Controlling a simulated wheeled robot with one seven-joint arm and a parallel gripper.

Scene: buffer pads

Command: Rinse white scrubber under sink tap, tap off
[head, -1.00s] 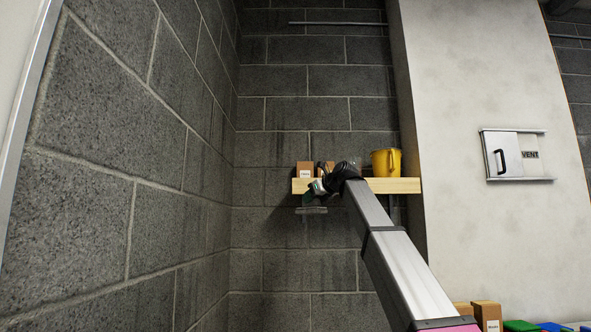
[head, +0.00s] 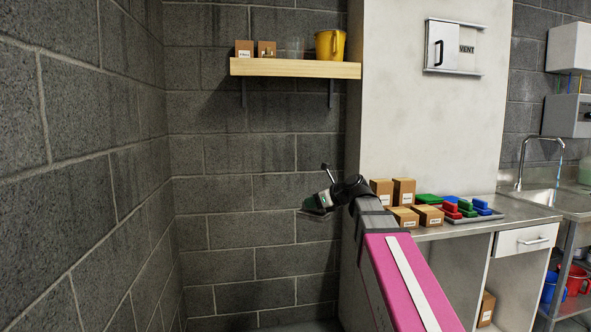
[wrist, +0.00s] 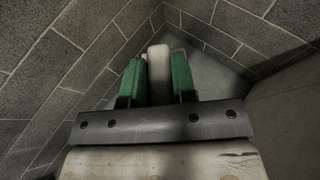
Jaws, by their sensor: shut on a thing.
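My gripper (head: 312,205) is in front of the block wall, below the shelf and left of the counter. In the wrist view its two green fingers (wrist: 157,62) are shut on a pale block, which I take as the white scrubber (wrist: 158,78). In the head view the scrubber is too small to make out clearly. The sink (head: 575,203) is at the far right. Its curved tap (head: 521,165) stands at the left end of the basin. A thin bluish streak (head: 560,168) hangs below the spout and looks like running water.
Boxes (head: 403,191) and a tray (head: 497,217) of coloured pads lie on the counter between my gripper and the sink. A pale wall panel (head: 425,120) rises behind the counter.

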